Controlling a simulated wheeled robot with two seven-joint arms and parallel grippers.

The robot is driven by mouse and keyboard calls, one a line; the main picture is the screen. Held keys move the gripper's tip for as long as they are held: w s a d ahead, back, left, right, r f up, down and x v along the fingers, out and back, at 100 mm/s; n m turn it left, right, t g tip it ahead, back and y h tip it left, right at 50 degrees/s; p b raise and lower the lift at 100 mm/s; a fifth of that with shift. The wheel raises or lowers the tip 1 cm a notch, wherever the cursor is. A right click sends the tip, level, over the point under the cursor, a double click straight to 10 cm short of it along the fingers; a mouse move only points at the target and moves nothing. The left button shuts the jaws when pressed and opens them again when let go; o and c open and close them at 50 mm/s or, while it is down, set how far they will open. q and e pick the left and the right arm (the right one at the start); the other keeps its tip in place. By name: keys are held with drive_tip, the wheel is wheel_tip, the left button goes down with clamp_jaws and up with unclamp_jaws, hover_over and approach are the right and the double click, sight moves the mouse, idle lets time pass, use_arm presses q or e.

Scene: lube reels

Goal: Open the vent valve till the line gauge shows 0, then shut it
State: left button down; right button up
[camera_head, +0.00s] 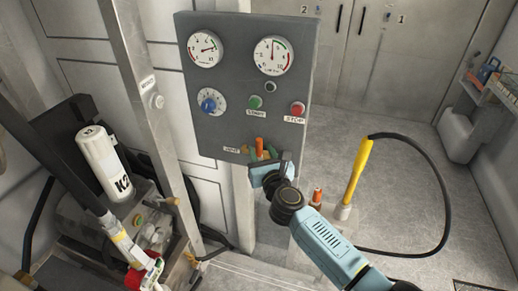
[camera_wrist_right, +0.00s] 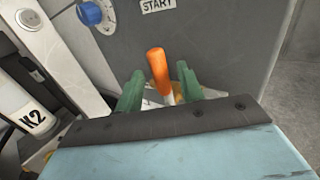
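The vent valve's orange handle (camera_head: 259,144) stands upright at the lower edge of the grey panel, right of a small label that seems to read VENT. My right gripper (camera_head: 265,158) is at this handle. In the right wrist view the handle (camera_wrist_right: 158,68) stands between the two green fingers of the right gripper (camera_wrist_right: 160,88), with gaps on both sides, so the gripper is open around it.
The grey panel (camera_head: 222,120) also carries a left dial (camera_head: 205,48), a blue knob (camera_head: 209,104), a green start button (camera_head: 255,102) and a red stop button (camera_head: 297,109). A yellow-handled hose tool (camera_head: 357,172) stands to the right. A K2 cylinder (camera_head: 103,163) is at left.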

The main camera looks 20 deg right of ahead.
drive_tip(key=shift+w, duration=1.4)
clamp_jaws()
